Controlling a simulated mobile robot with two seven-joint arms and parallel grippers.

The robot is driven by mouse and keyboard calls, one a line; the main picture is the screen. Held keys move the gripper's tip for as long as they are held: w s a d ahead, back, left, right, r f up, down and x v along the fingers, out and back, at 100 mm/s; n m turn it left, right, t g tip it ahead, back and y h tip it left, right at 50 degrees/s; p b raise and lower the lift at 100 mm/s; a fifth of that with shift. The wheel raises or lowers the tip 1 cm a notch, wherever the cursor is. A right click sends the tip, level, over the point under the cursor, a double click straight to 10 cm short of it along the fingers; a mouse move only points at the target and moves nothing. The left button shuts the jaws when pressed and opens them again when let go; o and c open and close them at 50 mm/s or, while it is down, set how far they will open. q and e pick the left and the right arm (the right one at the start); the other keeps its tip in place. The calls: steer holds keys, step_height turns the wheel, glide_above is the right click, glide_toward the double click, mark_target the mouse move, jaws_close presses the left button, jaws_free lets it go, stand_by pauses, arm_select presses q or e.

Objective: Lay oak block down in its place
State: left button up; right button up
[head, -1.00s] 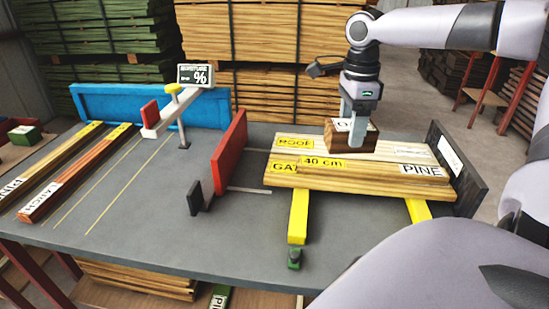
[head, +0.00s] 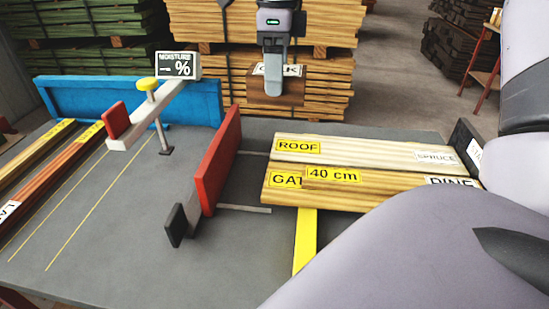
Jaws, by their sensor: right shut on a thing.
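The oak block (head: 294,92) is a short dark brown block with a white label, partly covered by a finger. My right gripper (head: 273,88) is shut on it, its fingers pointing down. The block is held up near the back edge of the grey table (head: 225,262), in front of the stacked lumber, left of the pale boards. The spruce board (head: 370,149) marked ROOF and the pine board (head: 395,188) marked GATE or similar lie side by side, a 40 cm piece on the pine one. My left gripper is not in view.
A moisture meter stand (head: 178,66) with a yellow knob and red pad stands left of the block. A red upright plate (head: 222,160) and a blue panel (head: 205,98) rise from the table. Yellow lines mark bare table at left. My own arm covers the lower right.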

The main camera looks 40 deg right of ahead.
step_height(320, 180, down, 20)
steer(key=shift+a+r+b, duration=0.1)
steer(key=shift+b, duration=0.85)
steer(key=shift+f, duration=0.2)
steer(key=o, duration=1.2)
step_height(320, 180, up, 12)
steer(key=shift+r+p, duration=0.2)
steer(key=shift+p, duration=0.3)
